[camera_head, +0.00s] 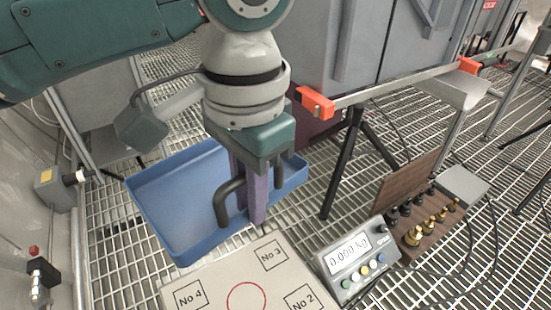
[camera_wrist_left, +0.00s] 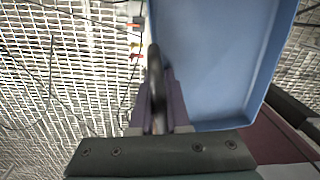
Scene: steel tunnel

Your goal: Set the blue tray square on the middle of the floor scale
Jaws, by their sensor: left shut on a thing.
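The blue tray (camera_head: 172,205) is empty in the part I can see and has dark handles. My left gripper (camera_head: 255,212) points down at its right part and is shut on a handle. In the left wrist view the dark handle (camera_wrist_left: 154,75) stands between the purple fingers, with the blue tray (camera_wrist_left: 215,70) to their right. The floor scale (camera_head: 275,282) is at the bottom of the head view, marked with a red circle and numbered squares. The tray is beyond the scale's far edge, turned relative to it. My right gripper is not in view.
The scale's display (camera_head: 352,255) reads 0.000 kg. To its right is a wooden box (camera_head: 408,190) with several brass and black weights. An orange-ended bar (camera_head: 390,88) on black legs stands behind. Grated floor (camera_head: 110,270) is open left of the scale.

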